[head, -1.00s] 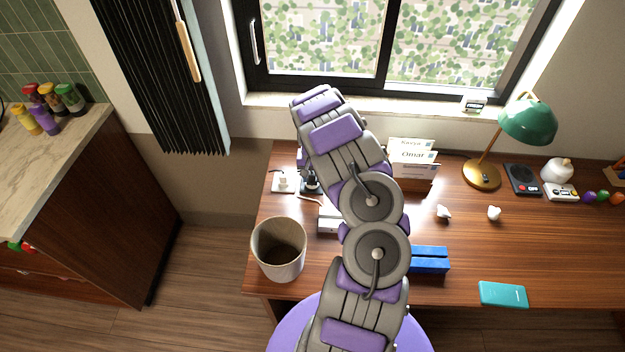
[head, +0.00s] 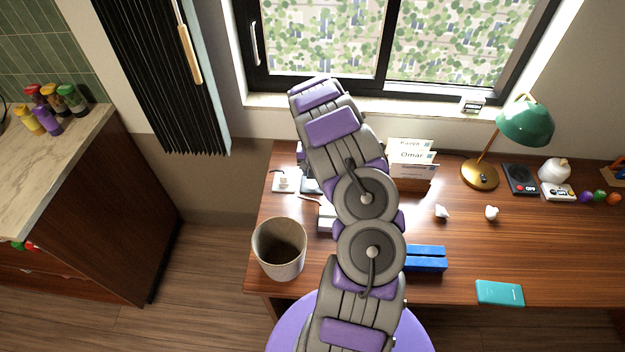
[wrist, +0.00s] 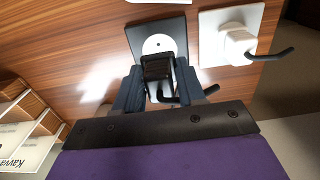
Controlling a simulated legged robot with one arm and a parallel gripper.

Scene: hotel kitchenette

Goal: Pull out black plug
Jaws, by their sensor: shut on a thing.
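In the wrist view, my gripper (wrist: 160,92) is shut on the black plug (wrist: 158,68), with a jaw on each side. A short black cord (wrist: 168,98) bends away from the plug. Behind it is a square black socket plate (wrist: 176,33) with a white round face (wrist: 158,45). Much of that face shows uncovered beyond the plug, and the plug looks apart from it. In the head view, the plate (head: 310,186) lies on the desk, partly behind my arm. My gripper and the plug are hidden there.
A white plug (wrist: 236,42) sits in a white socket plate (wrist: 212,25) beside the black one. A bin (head: 279,248) stands at the desk's left. Name cards (head: 411,158), a green lamp (head: 525,122) and a blue object (head: 427,258) are right of my arm.

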